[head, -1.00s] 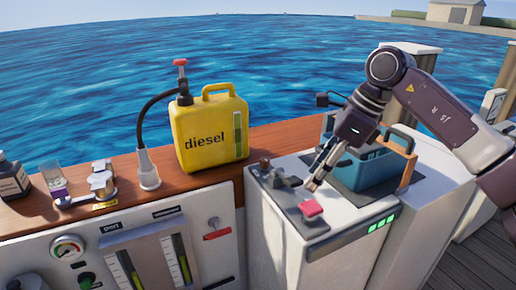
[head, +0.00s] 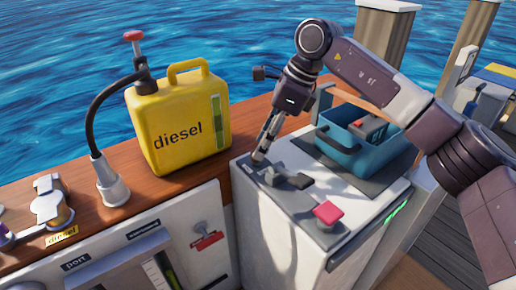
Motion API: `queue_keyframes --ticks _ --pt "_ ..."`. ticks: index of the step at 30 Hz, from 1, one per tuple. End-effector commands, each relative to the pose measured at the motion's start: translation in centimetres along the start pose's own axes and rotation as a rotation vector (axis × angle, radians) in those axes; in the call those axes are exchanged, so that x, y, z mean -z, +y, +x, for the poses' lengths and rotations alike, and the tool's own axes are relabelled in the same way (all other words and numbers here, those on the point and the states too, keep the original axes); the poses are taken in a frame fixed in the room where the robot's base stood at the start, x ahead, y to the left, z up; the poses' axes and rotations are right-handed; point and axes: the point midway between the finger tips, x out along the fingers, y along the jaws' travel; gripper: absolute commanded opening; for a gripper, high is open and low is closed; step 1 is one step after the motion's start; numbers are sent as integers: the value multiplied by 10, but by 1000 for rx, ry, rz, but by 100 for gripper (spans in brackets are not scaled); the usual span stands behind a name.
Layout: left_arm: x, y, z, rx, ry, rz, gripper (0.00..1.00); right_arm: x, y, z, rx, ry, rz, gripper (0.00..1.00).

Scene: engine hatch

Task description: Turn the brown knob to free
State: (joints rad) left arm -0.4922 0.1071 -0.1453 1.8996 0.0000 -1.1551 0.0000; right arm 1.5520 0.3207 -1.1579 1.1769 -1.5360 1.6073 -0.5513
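My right gripper (head: 260,156) reaches down from above to the far left corner of the white console (head: 277,235). Its fingertips are at the end of a dark lever fitting (head: 285,178) on the console top. The brown knob is not clearly visible; the fingertips cover the spot where it stood. I cannot tell whether the fingers are closed on it or only touching. The gap between the fingers is too small to judge. My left gripper is not in view.
A red knob (head: 327,213) sits on the console's front part. A blue crate (head: 355,145) stands behind it. A yellow diesel can (head: 178,125) with a black hose (head: 92,115) stands left on the wooden ledge. A red-tagged switch (head: 205,238) is on the panel below.

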Motion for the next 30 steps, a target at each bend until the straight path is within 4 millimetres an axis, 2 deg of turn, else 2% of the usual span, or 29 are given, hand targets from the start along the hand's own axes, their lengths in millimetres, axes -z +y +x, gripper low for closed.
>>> queue_keyframes --ticks 3,6,15,26,30 --pt "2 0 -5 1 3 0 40 0 0 16 -1 -1 0 40" --pt "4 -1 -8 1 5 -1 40 0 0 23 -1 -1 0 40" --pt "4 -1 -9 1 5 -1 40 0 0 25 1 -1 0 40" --pt "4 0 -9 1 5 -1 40 0 0 25 0 -1 0 1" --pt "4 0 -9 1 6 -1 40 0 0 25 2 -1 2 0"
